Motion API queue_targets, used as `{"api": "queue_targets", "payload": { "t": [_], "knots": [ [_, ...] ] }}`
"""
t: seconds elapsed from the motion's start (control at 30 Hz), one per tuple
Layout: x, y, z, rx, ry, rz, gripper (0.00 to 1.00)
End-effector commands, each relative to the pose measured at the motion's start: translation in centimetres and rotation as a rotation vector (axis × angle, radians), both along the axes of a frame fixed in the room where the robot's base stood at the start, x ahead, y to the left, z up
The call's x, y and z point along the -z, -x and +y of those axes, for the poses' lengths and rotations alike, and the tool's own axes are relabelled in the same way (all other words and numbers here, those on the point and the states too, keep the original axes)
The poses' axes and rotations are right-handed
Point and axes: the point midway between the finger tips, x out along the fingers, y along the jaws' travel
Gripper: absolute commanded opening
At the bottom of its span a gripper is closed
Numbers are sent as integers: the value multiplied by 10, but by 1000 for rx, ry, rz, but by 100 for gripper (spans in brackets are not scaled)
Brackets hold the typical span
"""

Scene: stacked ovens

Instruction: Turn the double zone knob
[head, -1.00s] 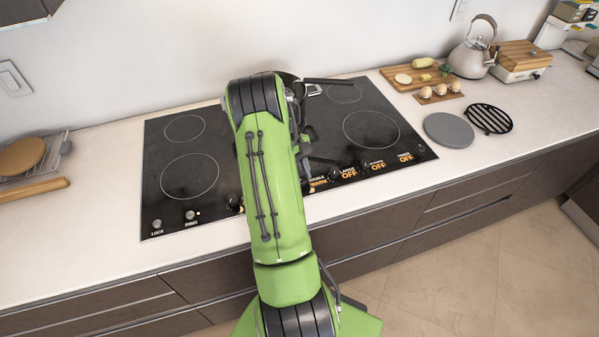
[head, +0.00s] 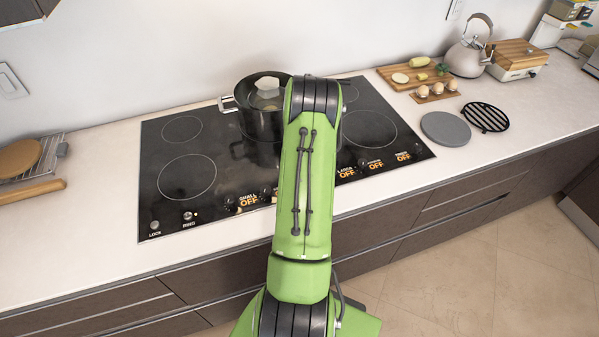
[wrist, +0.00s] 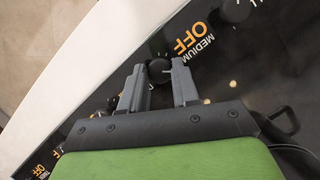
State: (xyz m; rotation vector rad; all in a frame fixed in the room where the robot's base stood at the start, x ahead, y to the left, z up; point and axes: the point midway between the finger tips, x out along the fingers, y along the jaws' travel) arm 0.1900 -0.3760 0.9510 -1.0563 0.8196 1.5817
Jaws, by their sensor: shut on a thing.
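In the wrist view my gripper (wrist: 158,80) has its two grey fingers on either side of a round black knob (wrist: 158,69) and is shut on it. This knob is the one after the MEDIUM knob (wrist: 236,10) in the row, which fits the double zone knob. Its label is mostly covered by my fingers; only a small letter shows between them. The MEDIUM label reads OFF (wrist: 186,38). In the head view my green arm hides the gripper and this knob.
The black cooktop (head: 185,150) carries a lidded pot (head: 260,118) at the back, partly behind my arm. The SMALL knob (head: 231,203) and LARGE label (head: 346,170) flank my arm. A grey round plate (head: 446,129) and a black trivet (head: 486,117) lie on the right counter.

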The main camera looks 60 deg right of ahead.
Motion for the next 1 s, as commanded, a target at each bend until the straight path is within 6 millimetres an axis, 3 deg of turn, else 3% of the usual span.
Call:
{"api": "queue_targets", "payload": {
  "t": [0.6,1.0],
  "knots": [
    [-2,6,0,577,2,-1,0],
    [-1,7,1,839,1,0,0]
  ]
}}
